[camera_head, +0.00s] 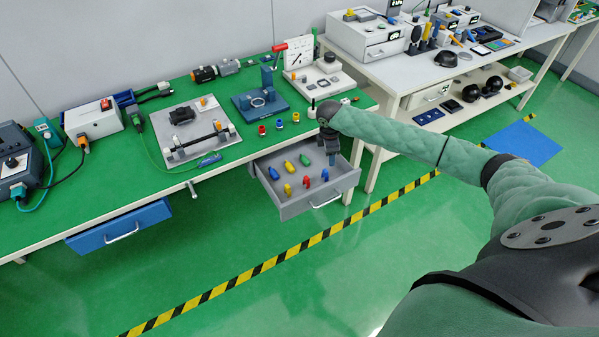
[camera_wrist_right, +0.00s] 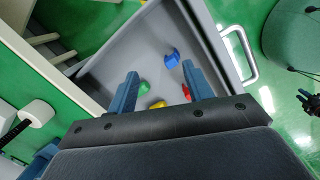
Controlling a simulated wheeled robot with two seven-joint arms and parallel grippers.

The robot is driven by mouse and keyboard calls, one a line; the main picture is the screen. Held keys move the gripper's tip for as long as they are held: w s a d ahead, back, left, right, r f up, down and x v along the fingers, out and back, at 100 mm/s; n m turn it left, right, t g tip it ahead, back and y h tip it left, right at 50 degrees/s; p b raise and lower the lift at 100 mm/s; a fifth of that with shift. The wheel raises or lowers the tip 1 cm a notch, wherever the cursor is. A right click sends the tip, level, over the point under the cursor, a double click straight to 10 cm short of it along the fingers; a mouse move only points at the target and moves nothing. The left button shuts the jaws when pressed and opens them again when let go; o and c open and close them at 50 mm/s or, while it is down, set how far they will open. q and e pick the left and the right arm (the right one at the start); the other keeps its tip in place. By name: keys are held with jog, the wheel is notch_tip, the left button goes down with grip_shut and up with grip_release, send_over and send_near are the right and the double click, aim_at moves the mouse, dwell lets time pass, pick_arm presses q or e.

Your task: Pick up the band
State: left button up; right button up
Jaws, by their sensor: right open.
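I cannot tell for certain which thing is the band. The open grey drawer (camera_head: 290,207) holds several small coloured pieces: blue (camera_head: 273,173), yellow (camera_head: 289,167), green (camera_head: 304,160) and red (camera_head: 306,181) ones. My right gripper (camera_head: 331,160) points down over the back right part of the drawer. In the right wrist view my right gripper (camera_wrist_right: 161,78) is open and empty. A blue piece (camera_wrist_right: 172,57) lies beyond its fingertips, a green piece (camera_wrist_right: 144,87) and a yellow piece (camera_wrist_right: 157,104) lie between the fingers, and a red piece shows beside the right finger. My left gripper is out of view.
The drawer is pulled out under a green-topped bench (camera_head: 235,165) crowded with equipment. A white bench (camera_head: 400,72) stands at the right. The floor in front is clear, with a yellow-black stripe (camera_head: 285,256).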

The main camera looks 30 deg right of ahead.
aim_at(327, 171)
jog(key=n, duration=0.1)
jog(key=a+f+n+y, duration=0.1)
jog(key=shift+f+n+g, duration=0.15)
jog(key=shift+n+g, duration=0.15)
jog(key=shift+g, duration=0.1)
jog(key=shift+n, duration=0.8)
jog(key=shift+f+n, duration=0.1)
jog(key=shift+n, duration=0.2)
jog(key=shift+f+p, duration=0.6)
jog(key=shift+f, duration=0.65)
notch_tip(327, 171, down, 4)
jog(key=p, duration=0.2)
jog(key=shift+s+p, duration=0.15)
jog(key=shift+p, duration=0.15)
jog(key=shift+f, duration=0.55)
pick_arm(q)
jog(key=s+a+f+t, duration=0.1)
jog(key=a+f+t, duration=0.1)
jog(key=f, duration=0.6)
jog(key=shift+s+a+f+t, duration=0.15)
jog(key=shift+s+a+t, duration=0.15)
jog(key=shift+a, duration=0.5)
pick_arm(e)
jog(key=c, duration=1)
